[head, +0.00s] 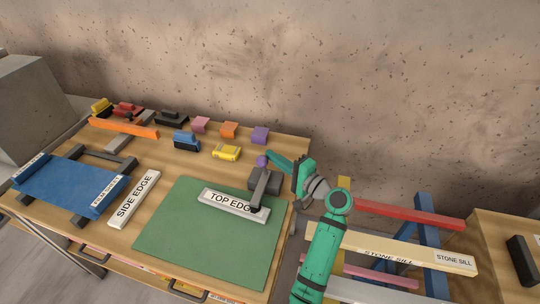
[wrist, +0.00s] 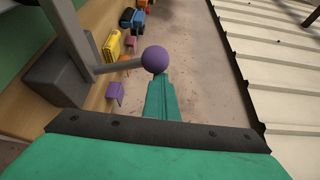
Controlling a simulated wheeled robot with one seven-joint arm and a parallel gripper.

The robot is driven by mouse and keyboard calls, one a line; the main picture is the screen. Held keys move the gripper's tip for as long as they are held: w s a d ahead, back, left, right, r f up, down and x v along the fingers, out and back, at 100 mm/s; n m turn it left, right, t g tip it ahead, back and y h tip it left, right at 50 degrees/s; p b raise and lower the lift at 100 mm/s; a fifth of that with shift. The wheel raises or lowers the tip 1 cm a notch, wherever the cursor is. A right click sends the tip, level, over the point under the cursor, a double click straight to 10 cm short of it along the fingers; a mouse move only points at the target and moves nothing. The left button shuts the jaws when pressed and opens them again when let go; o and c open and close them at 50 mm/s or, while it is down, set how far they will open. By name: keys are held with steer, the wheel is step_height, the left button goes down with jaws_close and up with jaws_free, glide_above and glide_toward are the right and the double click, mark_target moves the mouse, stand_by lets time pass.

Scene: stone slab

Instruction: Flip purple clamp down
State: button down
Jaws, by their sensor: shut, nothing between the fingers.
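The clamp has a dark grey base (head: 265,178) at the back right corner of the green mat. Its grey bar reaches forward over the slab marked TOP EDGE (head: 225,201). The clamp's purple ball knob (head: 262,161) shows behind the base. In the wrist view the purple knob (wrist: 155,59) sits on the end of a thin grey rod, with the dark base (wrist: 58,78) to its left. My gripper (head: 269,154) is shut and empty. Its fingertips (wrist: 163,77) are right by the knob; I cannot tell whether they touch it.
The green mat (head: 195,250) covers the table's front right. Coloured blocks, including a purple block (head: 260,135) and a yellow one (head: 226,153), stand along the back. A slab marked SIDE EDGE (head: 134,200) lies left of the mat. A sawhorse with a STONE SILL beam (head: 390,249) stands right.

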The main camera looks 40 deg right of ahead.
steer(key=shift+s+a+f, duration=0.15)
steer(key=shift+a+f, duration=0.05)
steer(key=shift+a, duration=0.3)
steer(key=w+d+r, duration=0.1)
steer(key=d+r, duration=0.1)
steer(key=d, duration=0.1)
steer(key=s+d+f, duration=0.2)
steer(key=s+d, duration=0.1)
steer(key=s, duration=0.6)
steer(key=shift+w+f, duration=0.1)
steer(key=shift+w, duration=0.05)
stand_by(0.6)
